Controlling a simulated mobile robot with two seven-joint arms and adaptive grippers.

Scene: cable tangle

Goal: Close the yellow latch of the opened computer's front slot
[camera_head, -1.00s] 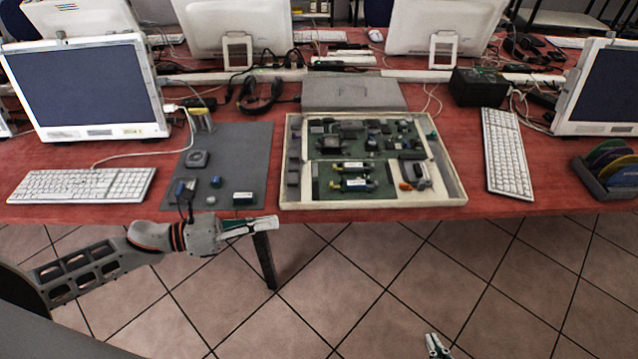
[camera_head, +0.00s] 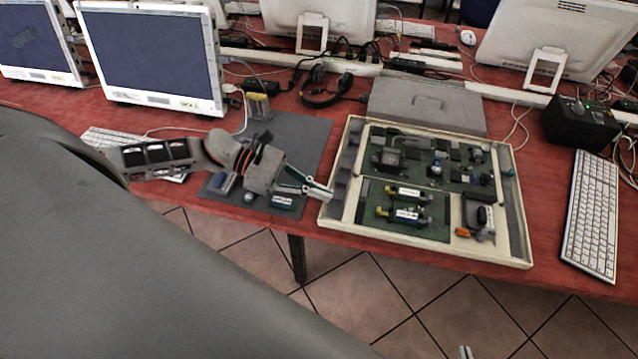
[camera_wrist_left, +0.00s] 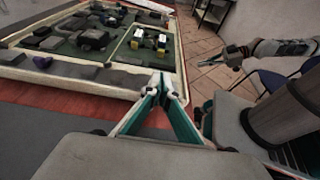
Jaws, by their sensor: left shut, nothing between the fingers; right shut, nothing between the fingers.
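The opened computer (camera_head: 345,232) is a shallow cream case with green boards, lying on the red table right of my left gripper. Two modules with white labels sit in its front slots, the upper one (camera_head: 408,191) and the lower one (camera_head: 405,214). Each has a yellow piece at its left end, such as the lower yellow latch (camera_head: 381,211); their exact positions are too small to tell. My left gripper (camera_head: 330,194) is shut and empty at the case's front left edge. In the left wrist view its fingertips (camera_wrist_left: 165,90) are near the case wall (camera_wrist_left: 125,78). My right gripper (camera_head: 466,352) barely shows at the bottom edge.
A grey mat (camera_head: 300,135) with small parts lies left of the case. A grey lid-like panel (camera_head: 425,108) lies behind it. A black box (camera_head: 580,125) and a white keyboard (camera_head: 592,215) stand to the right. The floor in front is clear.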

